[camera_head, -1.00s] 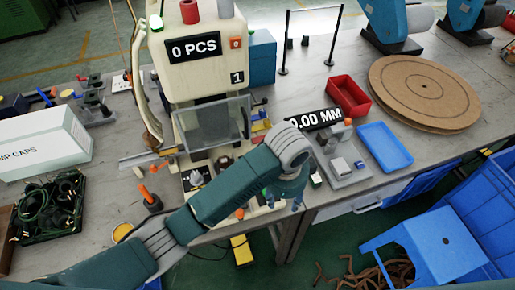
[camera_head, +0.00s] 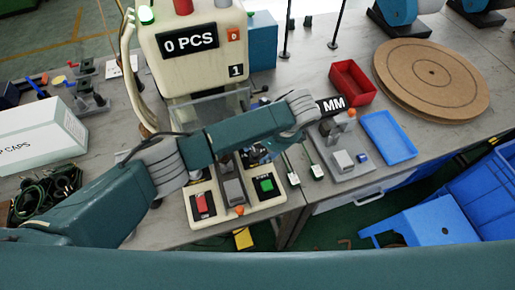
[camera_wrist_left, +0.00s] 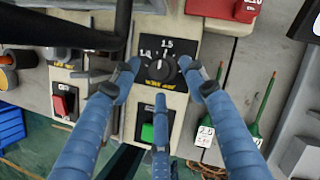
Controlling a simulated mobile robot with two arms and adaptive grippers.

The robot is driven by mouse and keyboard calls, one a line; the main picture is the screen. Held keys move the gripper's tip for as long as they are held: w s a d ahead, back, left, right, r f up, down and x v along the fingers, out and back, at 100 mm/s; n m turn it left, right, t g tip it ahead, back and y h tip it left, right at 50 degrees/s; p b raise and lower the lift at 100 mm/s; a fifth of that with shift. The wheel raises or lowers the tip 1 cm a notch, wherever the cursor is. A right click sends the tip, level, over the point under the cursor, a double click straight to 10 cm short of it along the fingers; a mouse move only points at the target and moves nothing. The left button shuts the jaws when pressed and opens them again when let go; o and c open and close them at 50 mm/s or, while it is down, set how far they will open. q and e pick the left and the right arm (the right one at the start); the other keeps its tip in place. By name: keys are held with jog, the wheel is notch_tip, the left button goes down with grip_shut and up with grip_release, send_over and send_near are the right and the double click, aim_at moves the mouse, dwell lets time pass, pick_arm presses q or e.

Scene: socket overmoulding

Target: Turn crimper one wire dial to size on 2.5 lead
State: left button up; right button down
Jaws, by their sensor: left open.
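Crimper one (camera_head: 200,45) is the cream machine with a "0 PCS" display and a "1" label. Its black wire dial (camera_wrist_left: 167,68) shows in the wrist view, on a dark plate marked 1.0 and 1.5; the pointer is too small to read surely. My left gripper (camera_head: 262,152) is over the front of the crimper and partly hides the dial area in the head view. In the wrist view its blue fingers (camera_wrist_left: 160,70) are spread around the dial, two beside it and one below; contact cannot be told. A tag reading 2.5 (camera_wrist_left: 205,132) hangs on a green lead.
A green button (camera_head: 266,185) and a red switch (camera_head: 202,204) are on the crimper's front panel. A grey fixture (camera_head: 343,158), a blue tray (camera_head: 388,138) and a red tray (camera_head: 352,82) stand to the right. A white box (camera_head: 35,138) is at left.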

pick_arm(q)
jog(key=shift+x, duration=1.1)
jog(key=shift+f, duration=0.1)
pick_arm(e)
jog(key=shift+w+a+r, duration=0.15)
jog(key=shift+w, duration=0.45)
jog(key=shift+w+a+r, duration=0.1)
jog(key=shift+w, duration=0.45)
pick_arm(q)
jog(key=shift+s, duration=0.1)
jog(key=c, duration=1.1)
pick_arm(e)
jog(key=shift+s, duration=0.55)
jog(key=shift+r, duration=0.1)
